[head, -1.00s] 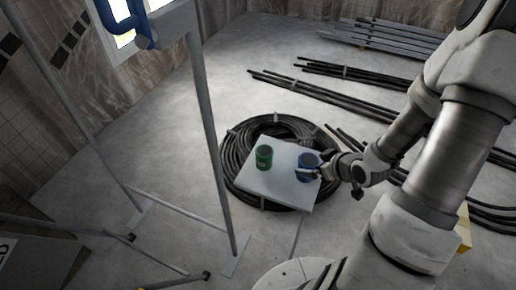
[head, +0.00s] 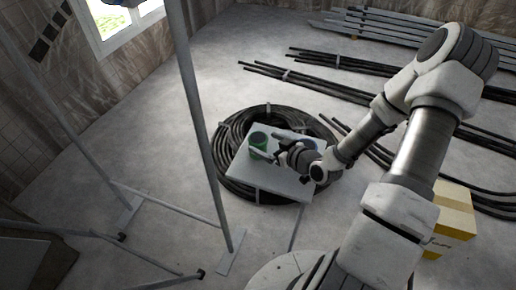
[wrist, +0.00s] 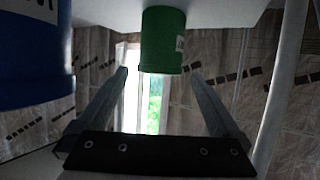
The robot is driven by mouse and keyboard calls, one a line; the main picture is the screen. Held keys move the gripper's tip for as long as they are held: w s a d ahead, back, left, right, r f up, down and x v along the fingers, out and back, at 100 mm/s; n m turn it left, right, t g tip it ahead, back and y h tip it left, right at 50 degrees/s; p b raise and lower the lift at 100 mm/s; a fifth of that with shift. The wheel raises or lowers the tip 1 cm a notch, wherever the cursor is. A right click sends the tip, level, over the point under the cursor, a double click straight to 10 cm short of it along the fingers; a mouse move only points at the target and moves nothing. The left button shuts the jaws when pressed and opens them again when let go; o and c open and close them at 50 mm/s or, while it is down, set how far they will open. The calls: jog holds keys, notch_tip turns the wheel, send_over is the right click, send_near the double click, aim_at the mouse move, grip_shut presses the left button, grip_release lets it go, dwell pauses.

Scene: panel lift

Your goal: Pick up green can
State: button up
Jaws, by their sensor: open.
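The green can (head: 258,141) stands upright on a small white tabletop (head: 270,182), near its far left corner. It also shows in the wrist view (wrist: 163,40), where the picture is upside down. My gripper (head: 267,148) is open and comes at the can from the right in the head view. In the wrist view the can lies in line with the gap between my fingertips (wrist: 160,72), with space on both sides. I cannot tell whether the tips reach past its near side. A blue can (head: 306,144) stands to the right, partly hidden by my gripper.
The blue can (wrist: 35,55) is close beside my gripper in the wrist view. A coil of black cable (head: 228,150) surrounds the table. A metal frame post (head: 200,130) rises on the left. Black pipes (head: 330,93) lie behind, and a yellow box (head: 452,215) is at right.

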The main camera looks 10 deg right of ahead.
aim_at(253, 136)
jog(key=b+x, duration=0.2)
jog(key=x, duration=0.5)
jog(key=shift+w+a, duration=0.15)
jog(key=shift+w, duration=0.1)
jog(key=shift+c, duration=0.2)
jog(key=c, duration=1.4)
